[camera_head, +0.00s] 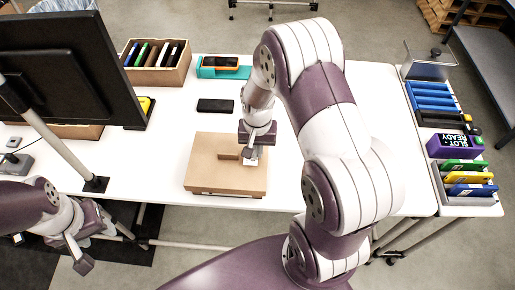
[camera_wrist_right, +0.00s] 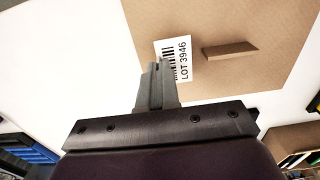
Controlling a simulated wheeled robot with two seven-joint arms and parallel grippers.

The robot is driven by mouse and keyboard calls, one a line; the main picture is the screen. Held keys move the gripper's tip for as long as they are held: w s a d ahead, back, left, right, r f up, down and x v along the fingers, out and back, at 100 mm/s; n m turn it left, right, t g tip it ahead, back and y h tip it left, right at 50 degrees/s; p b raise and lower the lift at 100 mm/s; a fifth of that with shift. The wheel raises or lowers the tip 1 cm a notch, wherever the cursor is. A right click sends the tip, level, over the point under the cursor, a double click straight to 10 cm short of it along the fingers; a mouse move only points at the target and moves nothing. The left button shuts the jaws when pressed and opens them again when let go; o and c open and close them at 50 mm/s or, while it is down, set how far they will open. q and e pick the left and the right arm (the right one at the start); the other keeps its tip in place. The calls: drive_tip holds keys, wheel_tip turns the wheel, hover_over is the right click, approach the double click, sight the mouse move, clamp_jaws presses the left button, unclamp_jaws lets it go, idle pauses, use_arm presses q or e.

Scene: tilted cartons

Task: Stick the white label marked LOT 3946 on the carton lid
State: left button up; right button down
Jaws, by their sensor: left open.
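The carton (camera_head: 225,178) is a flat brown box on the white table, and its lid (camera_wrist_right: 255,25) fills much of the right wrist view. The white label (camera_wrist_right: 184,62), printed LOT 3946 with a barcode, is at the fingertips of my right gripper (camera_wrist_right: 158,72). The right gripper looks shut on the label's edge. In the head view the right gripper (camera_head: 250,158) is over the right part of the lid; I cannot tell whether the label touches it. My left gripper (camera_head: 104,248) is open and empty, off the table's front edge at lower left.
A raised brown block (camera_wrist_right: 230,50) stands on the lid beside the label. A black phone (camera_head: 215,106) lies behind the carton. A monitor (camera_head: 70,65) stands at left, a file box (camera_head: 158,75) at the back. Blue, purple and coloured items line the right side.

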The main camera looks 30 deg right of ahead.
drive_tip(key=shift+r+p, duration=2)
drive_tip(key=shift+r, duration=0.4)
drive_tip(key=shift+f, duration=0.1)
drive_tip(key=shift+f+b, duration=2.2)
drive_tip(key=shift+f, duration=1.1)
drive_tip(key=shift+f, duration=0.2)
drive_tip(key=c, duration=1.3)
unclamp_jaws()
